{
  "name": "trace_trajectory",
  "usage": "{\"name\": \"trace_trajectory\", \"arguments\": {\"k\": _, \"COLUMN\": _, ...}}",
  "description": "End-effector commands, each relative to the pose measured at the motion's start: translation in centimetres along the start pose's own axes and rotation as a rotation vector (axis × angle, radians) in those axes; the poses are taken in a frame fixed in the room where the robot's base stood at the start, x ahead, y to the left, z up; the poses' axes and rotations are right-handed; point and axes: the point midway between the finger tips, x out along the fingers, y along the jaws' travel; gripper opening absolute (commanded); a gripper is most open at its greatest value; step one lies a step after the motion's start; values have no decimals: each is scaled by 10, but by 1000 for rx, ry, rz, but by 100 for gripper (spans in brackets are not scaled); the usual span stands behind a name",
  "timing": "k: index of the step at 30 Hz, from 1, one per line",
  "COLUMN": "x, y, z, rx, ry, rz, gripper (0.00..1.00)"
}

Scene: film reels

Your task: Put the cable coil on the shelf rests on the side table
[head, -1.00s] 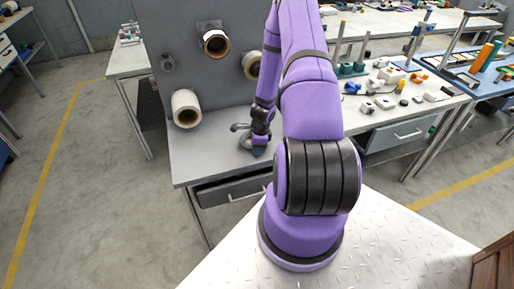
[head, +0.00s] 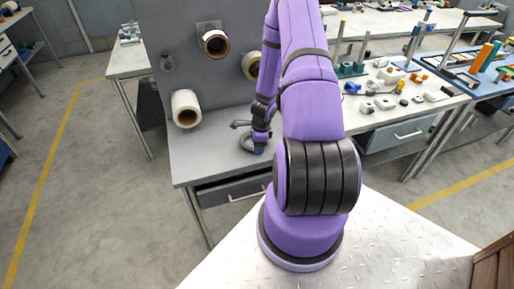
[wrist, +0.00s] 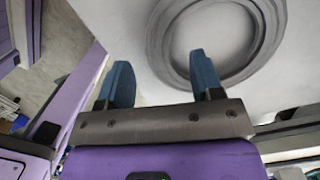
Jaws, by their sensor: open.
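A dark grey ring, which looks like the cable coil (head: 244,145), lies flat on the grey side table (head: 200,170), partly hidden by my gripper in the head view. In the wrist view the coil (wrist: 157,42) is a wide ring with a pale open centre. My gripper (wrist: 163,82) is open, with two blue fingers apart. In that view its right finger overlaps the ring's near side and its left finger is outside the ring. I cannot tell whether they touch. In the head view my gripper (head: 260,148) is small and low over the table.
A grey upright panel (head: 190,75) stands behind the table. It carries a brown-cored roll (head: 215,43) and a yellowish roll (head: 250,66), partly hidden by my arm. A white roll (head: 186,109) is at its lower left. A cluttered workbench (head: 400,95) stands right. The table's front left is clear.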

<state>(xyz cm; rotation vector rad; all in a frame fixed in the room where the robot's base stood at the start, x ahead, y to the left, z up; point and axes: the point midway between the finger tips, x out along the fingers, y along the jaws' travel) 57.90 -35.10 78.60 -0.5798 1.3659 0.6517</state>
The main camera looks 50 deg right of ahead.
Motion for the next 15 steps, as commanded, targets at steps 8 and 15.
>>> {"name": "trace_trajectory", "arguments": {"k": 8, "x": -46, "y": 0, "z": 1, "rx": -1, "ry": 0, "rz": -3, "gripper": 60}}
{"name": "trace_trajectory", "arguments": {"k": 15, "x": -82, "y": 0, "z": 1, "rx": -1, "ry": 0, "rz": -3, "gripper": 60}}
